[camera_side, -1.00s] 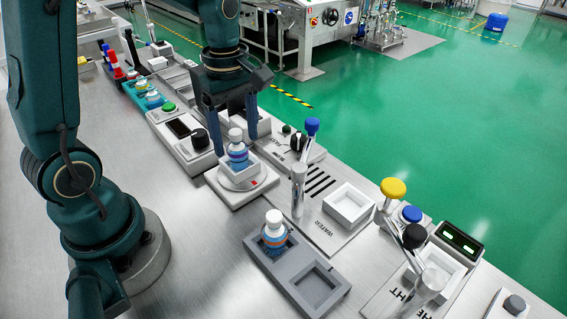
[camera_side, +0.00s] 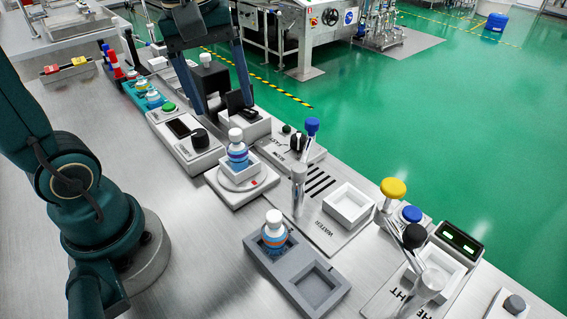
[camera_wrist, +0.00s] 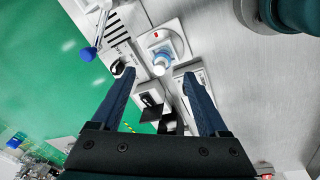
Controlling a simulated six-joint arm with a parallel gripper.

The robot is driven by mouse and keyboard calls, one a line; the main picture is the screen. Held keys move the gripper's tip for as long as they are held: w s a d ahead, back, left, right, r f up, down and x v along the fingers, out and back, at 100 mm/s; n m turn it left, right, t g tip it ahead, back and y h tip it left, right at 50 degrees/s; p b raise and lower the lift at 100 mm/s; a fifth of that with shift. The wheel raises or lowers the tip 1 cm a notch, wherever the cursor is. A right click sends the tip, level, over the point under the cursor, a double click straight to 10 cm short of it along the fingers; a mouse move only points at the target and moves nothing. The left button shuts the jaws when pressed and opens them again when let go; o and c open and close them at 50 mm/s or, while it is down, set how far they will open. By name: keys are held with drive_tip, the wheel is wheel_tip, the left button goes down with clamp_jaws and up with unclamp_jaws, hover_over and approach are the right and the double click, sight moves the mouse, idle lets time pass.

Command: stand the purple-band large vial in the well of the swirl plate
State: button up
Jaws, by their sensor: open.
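A large vial (camera_side: 237,152) with a white cap and a blue-looking band stands upright in the white square well of the swirl plate (camera_side: 232,190). I cannot make out a clearly purple band. My gripper (camera_side: 222,108) is open and empty, above and behind this vial, its fingers apart from it. In the wrist view the vial (camera_wrist: 161,62) shows beyond the open fingertips (camera_wrist: 159,75), on the swirl plate (camera_wrist: 157,33). A second white-capped vial (camera_side: 274,228), with blue and orange bands, stands in the grey two-well holder (camera_side: 312,291).
A white block with a dark slot (camera_side: 254,124) stands behind the swirl plate. A control box with a black knob (camera_side: 200,139) is at its left. A WATER station (camera_side: 349,205) with a white basin lies to the right. Bare steel bench (camera_side: 185,235) is in front.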

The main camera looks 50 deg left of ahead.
drive_tip(key=s+d+f+m+t, duration=0.3)
drive_tip(key=s+m, duration=0.3)
drive_tip(key=m, duration=0.5)
drive_tip(key=shift+d+f+m+t, duration=0.25)
drive_tip(key=shift+d+m+t, duration=0.05)
drive_tip(key=shift+d+m, duration=0.1)
drive_tip(key=shift+s+a, duration=0.1)
idle(0.3)
